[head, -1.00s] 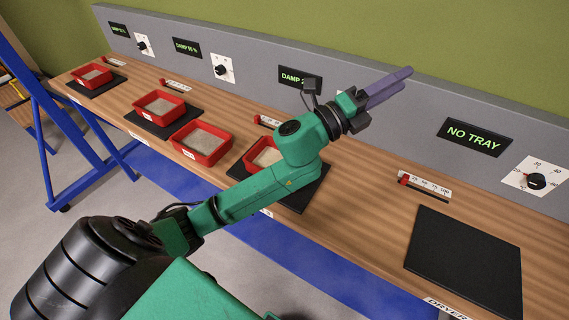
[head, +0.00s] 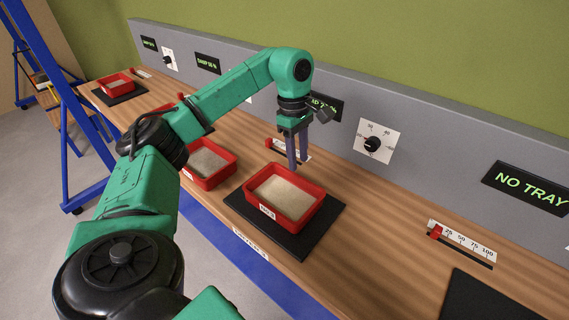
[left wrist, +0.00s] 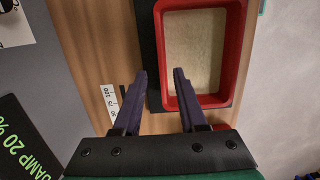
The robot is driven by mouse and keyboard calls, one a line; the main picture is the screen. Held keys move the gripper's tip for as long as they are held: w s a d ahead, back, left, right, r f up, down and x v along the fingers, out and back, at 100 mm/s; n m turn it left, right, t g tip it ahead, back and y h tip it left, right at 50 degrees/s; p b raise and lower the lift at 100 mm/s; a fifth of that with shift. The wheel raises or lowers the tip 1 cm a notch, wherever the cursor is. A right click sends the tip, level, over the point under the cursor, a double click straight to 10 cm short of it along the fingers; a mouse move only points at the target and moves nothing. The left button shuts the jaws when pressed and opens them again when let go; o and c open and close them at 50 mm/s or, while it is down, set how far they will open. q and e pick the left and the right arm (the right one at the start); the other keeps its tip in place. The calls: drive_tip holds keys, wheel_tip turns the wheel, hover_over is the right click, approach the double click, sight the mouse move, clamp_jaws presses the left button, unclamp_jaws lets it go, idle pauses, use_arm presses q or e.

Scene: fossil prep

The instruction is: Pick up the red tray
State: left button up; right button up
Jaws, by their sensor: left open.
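Several red trays of pale sand are in the head view. The nearest red tray (head: 313,214) sits on a black pad (head: 327,222) on the bench; it also shows in the left wrist view (left wrist: 238,50). My left gripper (head: 297,167) is open and empty, pointing down above the back edge of this tray. In the left wrist view its fingertips (left wrist: 160,75) appear on either side of one tray wall; contact cannot be told. A second red tray (head: 231,157) stands just left, and a third (head: 116,87) at the far left. My right gripper is out of view.
A grey panel (head: 430,118) with displays and a dial (head: 372,144) runs behind the bench. A slider scale (head: 465,243) lies to the right. A bare black pad (head: 485,300) is at the lower right, under the NO TRAY display (head: 528,187).

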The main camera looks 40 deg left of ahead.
sight(298, 177)
use_arm(q)
drive_tip(key=f, duration=0.2)
drive_tip(key=f+p, duration=0.1)
drive_tip(key=f, duration=0.3)
drive_tip(key=shift+s+d+f+p, duration=0.2)
drive_tip(key=shift+s+d+p, duration=0.1)
drive_tip(key=shift+p, duration=0.1)
drive_tip(key=shift+w+f, duration=0.1)
drive_tip(key=shift+f, duration=0.1)
clamp_jaws()
drive_tip(key=shift+r, duration=0.1)
idle(0.5)
